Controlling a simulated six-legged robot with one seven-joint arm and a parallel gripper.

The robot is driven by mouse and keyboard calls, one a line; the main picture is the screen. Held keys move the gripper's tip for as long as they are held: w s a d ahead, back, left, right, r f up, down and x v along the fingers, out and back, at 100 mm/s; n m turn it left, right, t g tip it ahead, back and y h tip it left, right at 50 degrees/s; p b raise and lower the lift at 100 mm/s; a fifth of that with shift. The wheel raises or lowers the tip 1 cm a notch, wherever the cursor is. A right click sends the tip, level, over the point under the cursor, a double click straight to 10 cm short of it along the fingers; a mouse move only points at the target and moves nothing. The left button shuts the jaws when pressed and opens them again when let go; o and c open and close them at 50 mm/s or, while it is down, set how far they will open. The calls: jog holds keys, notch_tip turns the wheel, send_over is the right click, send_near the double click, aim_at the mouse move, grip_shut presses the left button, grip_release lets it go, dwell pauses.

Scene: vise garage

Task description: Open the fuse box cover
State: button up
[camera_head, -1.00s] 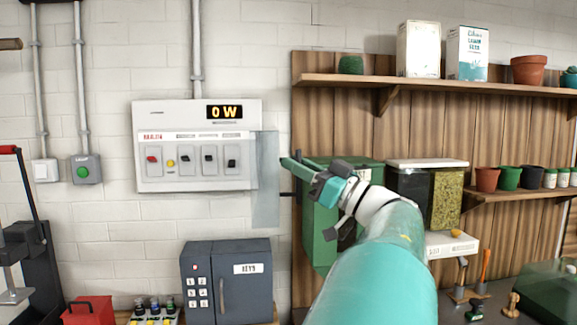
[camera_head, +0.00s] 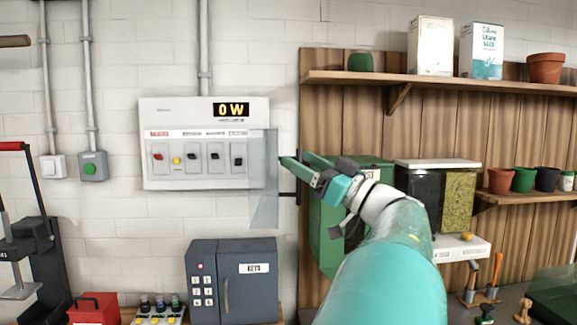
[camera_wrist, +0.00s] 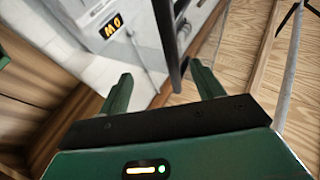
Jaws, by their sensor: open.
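The fuse box (camera_head: 205,143) is a white wall box with a lit "0 W" display and a row of switches. Its cover (camera_head: 264,190) is a clear, greyish panel standing out at the right side, overlapping the box's right edge; the switches are uncovered. My gripper (camera_head: 292,172) is just right of the cover, with open green fingers pointing left. In the wrist view my gripper (camera_wrist: 162,88) is open, with a dark upright bar (camera_wrist: 172,45) beyond and between its fingertips. I cannot tell if the bar belongs to the cover or if anything touches.
A grey key safe (camera_head: 232,282) stands below the fuse box. A green box (camera_head: 328,230) and wooden shelving (camera_head: 430,80) are on the right, behind my arm. A red toolbox (camera_head: 94,308) is at lower left. The wall left of the fuse box has switches and conduits.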

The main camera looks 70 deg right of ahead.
jog(key=shift+s+a, duration=0.1)
jog(key=shift+s, duration=0.3)
jog(key=c, duration=0.4)
jog(key=shift+o, duration=0.2)
jog(key=shift+w, duration=0.1)
jog(key=shift+f, duration=0.1)
jog(key=v, duration=1.4)
jog(key=shift+r, duration=0.25)
jog(key=shift+a, duration=0.15)
